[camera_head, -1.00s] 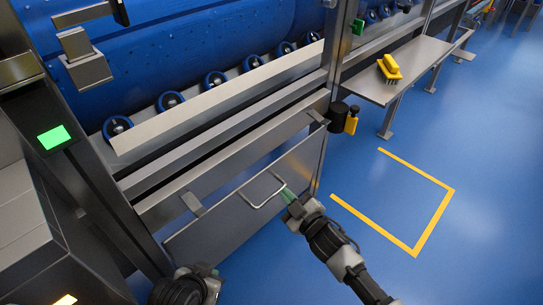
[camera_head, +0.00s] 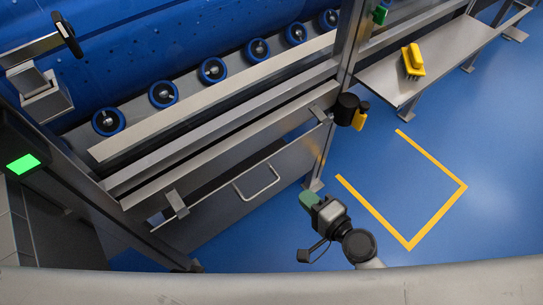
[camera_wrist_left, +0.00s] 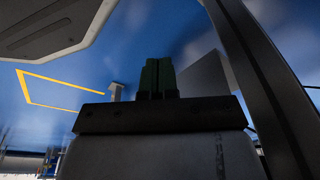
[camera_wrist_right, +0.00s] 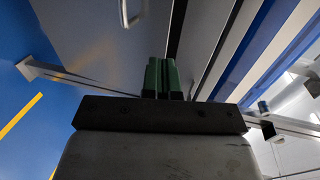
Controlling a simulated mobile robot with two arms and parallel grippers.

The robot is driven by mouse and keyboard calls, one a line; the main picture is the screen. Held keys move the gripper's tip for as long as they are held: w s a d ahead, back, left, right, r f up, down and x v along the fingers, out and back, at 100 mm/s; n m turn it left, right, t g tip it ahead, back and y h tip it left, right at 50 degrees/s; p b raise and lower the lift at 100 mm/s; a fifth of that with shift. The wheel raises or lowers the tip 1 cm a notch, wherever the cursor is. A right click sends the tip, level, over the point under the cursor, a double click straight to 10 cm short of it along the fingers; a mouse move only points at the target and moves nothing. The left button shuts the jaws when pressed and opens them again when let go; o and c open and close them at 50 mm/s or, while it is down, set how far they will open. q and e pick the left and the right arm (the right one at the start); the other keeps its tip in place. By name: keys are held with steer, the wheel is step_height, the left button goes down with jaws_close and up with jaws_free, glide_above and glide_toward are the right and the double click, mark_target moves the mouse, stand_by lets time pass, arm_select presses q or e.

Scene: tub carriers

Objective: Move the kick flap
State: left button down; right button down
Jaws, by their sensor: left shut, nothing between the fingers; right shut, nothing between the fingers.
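The kick flap (camera_head: 215,215) is a plain grey metal panel low on the machine's front, under the long rails, with small brackets at its upper edge. Its U-shaped handle (camera_head: 257,182) stands out near the upper middle; part of a handle also shows at the top of the right wrist view (camera_wrist_right: 128,12). My right gripper (camera_head: 309,200) is shut and empty, to the right of the handle and apart from it. Its green fingers show pressed together in the right wrist view (camera_wrist_right: 161,77). My left gripper (camera_wrist_left: 158,76) is shut and empty over blue floor, out of the head view.
A steel post (camera_head: 350,45) with a black-and-yellow fitting (camera_head: 350,110) rises right of the flap. A bench (camera_head: 420,60) holds a yellow brush (camera_head: 413,62). A yellow floor marking (camera_head: 438,208) lies on open blue floor. A green-lit panel (camera_head: 22,164) is at left.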

glide_toward(268, 160)
steer(key=w+a+f, duration=0.2)
steer(key=w, duration=0.1)
arm_select(q)
steer(key=shift+s+a+f, duration=0.15)
steer(key=shift+s+f, duration=0.4)
steer(key=shift+f, duration=0.1)
arm_select(e)
steer(key=shift+w+a+r, duration=0.15)
steer(key=shift+w+a, duration=1)
steer(key=shift+w, duration=0.25)
